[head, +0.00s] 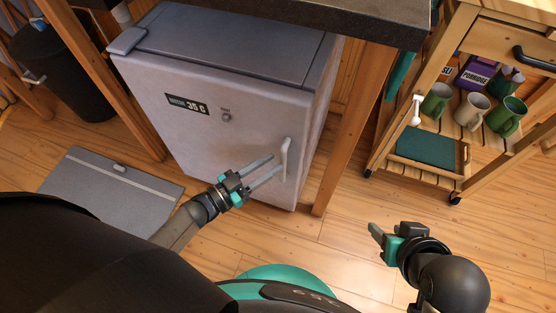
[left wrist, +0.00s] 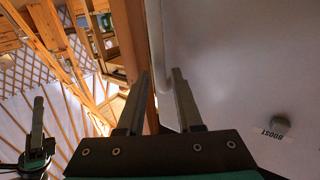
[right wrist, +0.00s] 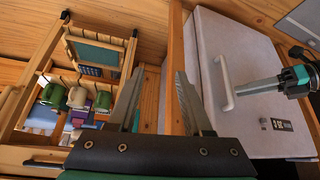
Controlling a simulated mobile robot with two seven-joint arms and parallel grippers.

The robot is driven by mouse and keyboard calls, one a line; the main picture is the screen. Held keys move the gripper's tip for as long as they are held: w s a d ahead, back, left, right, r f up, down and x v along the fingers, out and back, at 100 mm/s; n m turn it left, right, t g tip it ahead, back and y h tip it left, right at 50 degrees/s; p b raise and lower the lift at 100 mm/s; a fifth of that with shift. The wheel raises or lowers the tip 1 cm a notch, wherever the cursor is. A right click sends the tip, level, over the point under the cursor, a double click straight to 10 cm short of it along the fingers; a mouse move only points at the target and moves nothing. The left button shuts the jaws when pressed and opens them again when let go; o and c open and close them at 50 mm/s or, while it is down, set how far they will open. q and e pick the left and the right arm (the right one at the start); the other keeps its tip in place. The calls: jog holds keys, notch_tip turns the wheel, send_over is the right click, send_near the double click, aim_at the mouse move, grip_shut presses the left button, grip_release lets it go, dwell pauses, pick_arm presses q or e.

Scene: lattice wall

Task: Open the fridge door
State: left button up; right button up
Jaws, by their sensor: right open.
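The grey fridge (head: 230,150) stands under the counter with its door closed; a dial and a "35 C" label (head: 187,104) are on the door. Its white vertical handle (head: 286,160) is near the door's right edge. My left gripper (head: 277,167) is open, its fingertips close to the handle. In the left wrist view the handle (left wrist: 155,45) lies between the two fingers' lines, just beyond the tips; I cannot tell if they touch it. The right wrist view also shows the handle (right wrist: 224,82). My right gripper (head: 373,236) is open and empty above the floor, away from the fridge.
A wooden trolley (head: 420,170) with mugs stands at the right. A wooden counter leg (head: 352,130) is right beside the fridge. A grey flat case (head: 110,200) lies on the floor at left, and a black bin (head: 75,75) stands behind. Floor before the fridge is mostly clear.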

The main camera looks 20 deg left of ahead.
aim_at(281, 159)
pick_arm(q)
jog(key=shift+b+x, duration=0.3)
jog(key=shift+x, duration=1.25)
pick_arm(e)
jog(key=shift+w+a+f+t+y, duration=0.2)
jog(key=shift+w+a+t+y, duration=0.1)
jog(key=shift+w+a+t, duration=0.5)
jog(key=shift+a, duration=0.1)
pick_arm(q)
grip_shut()
